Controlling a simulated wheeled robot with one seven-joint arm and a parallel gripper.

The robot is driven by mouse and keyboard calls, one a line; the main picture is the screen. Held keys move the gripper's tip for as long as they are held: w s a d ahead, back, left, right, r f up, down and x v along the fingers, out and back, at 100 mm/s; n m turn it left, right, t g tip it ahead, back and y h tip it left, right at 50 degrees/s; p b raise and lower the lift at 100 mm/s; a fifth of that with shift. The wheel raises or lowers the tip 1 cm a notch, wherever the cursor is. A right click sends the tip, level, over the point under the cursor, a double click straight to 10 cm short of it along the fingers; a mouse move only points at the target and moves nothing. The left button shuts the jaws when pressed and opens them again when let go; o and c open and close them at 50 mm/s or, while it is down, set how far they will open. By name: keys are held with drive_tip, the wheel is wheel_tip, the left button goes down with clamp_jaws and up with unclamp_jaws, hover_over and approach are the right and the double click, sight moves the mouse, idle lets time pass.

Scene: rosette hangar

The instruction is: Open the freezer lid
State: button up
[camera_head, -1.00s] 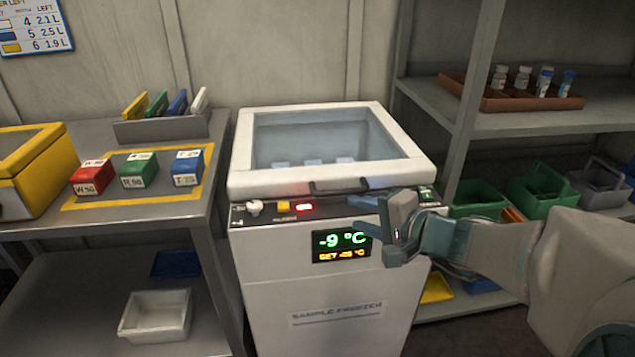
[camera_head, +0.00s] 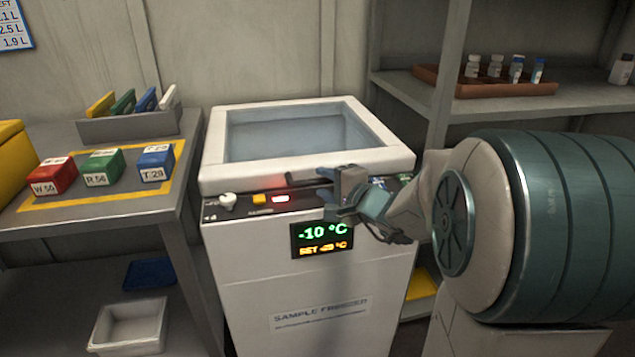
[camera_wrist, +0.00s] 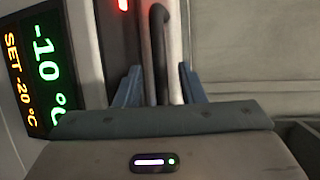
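The white sample freezer (camera_head: 250,275) stands in the middle of the head view. Its windowed lid (camera_head: 210,183) is down. The dark bar handle (camera_wrist: 158,50) on the lid's front edge shows clearly in the wrist view. My gripper (camera_head: 325,185) is at the freezer's front, at the handle. In the wrist view its two blue fingers (camera_wrist: 161,88) are apart, one on each side of the handle, with gaps visible between them and it. In the head view my gripper hides part of the handle.
The freezer's display (camera_head: 322,240) reads -10 °C, below a red light. A bench (camera_head: 60,228) with red, green and blue boxes stands at left. A shelf (camera_head: 490,108) with a brown tray (camera_head: 430,76) of bottles is at right.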

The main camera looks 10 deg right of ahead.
drive_tip(key=shift+x, duration=1.15)
clamp_jaws()
drive_tip(key=shift+d+r, duration=0.1)
